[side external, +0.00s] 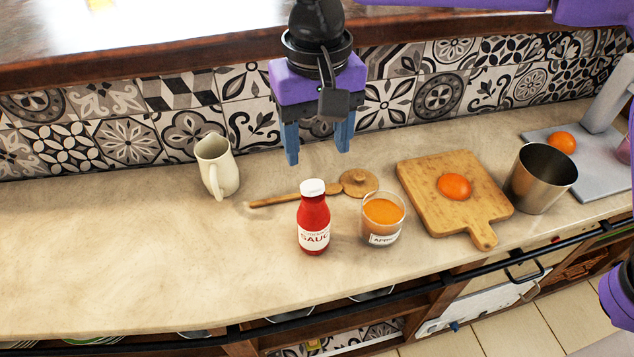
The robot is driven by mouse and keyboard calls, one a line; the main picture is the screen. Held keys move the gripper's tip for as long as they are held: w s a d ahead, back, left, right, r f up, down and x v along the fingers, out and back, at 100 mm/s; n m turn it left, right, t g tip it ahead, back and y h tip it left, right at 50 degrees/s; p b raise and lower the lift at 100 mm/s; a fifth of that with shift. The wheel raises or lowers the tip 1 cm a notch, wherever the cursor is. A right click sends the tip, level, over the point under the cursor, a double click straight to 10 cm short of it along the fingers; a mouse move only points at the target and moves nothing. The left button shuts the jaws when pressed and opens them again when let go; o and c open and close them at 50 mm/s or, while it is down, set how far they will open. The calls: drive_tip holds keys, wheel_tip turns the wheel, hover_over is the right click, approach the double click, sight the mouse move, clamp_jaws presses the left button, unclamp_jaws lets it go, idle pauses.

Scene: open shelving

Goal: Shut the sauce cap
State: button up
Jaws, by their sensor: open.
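A red sauce bottle (314,225) stands upright on the pale counter, its label facing the camera. Its white cap (312,187) sits on top of the bottle; I cannot tell from this view whether it is fully shut. My gripper (318,152) is open and empty, pointing down. It hangs above the counter, higher in the picture than the bottle and apart from it. Its two blue fingers are spread and touch nothing.
A glass of orange contents (382,220) stands just right of the bottle. A wooden spoon (285,199) lies behind, near a round wooden piece (358,182). A cream jug (217,165), cutting board (440,215) and metal cup (541,178) stand around. The counter's left is clear.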

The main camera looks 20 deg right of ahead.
sight(317, 193)
wheel_tip(317, 193, down, 9)
drive_tip(key=shift+f, duration=0.2)
idle(0.3)
